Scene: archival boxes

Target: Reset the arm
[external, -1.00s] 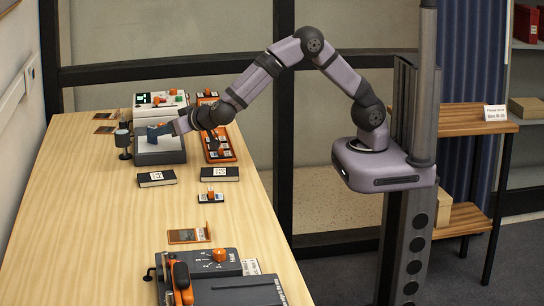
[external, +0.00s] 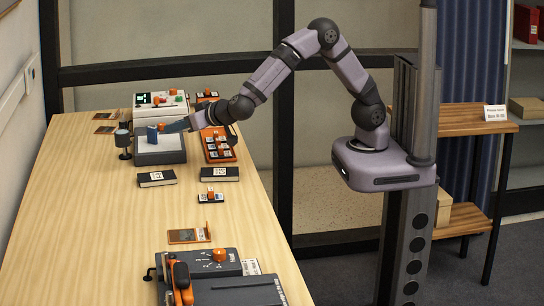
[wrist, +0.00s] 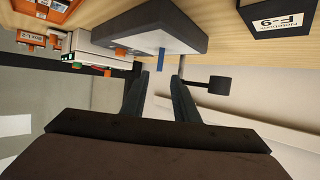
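My gripper (external: 168,127) is at the right side of a low grey box with a pale top (external: 158,145). A small blue upright piece (external: 152,134) stands at that box, just beyond my fingertips. In the wrist view my gripper (wrist: 160,76) is open, with its two dark fingers apart and nothing seen between them. The blue piece (wrist: 162,61) shows ahead of the gap between the fingers, apart from them, against the grey box (wrist: 165,22). My arm is bent, with the elbow raised high.
A dark lamp-like post (external: 123,141) stands left of the grey box. A white device with orange knobs (external: 160,101) is behind it, and an orange tray (external: 218,148) is to its right. Black labelled boxes (external: 157,178) lie in front. The table's left middle is clear.

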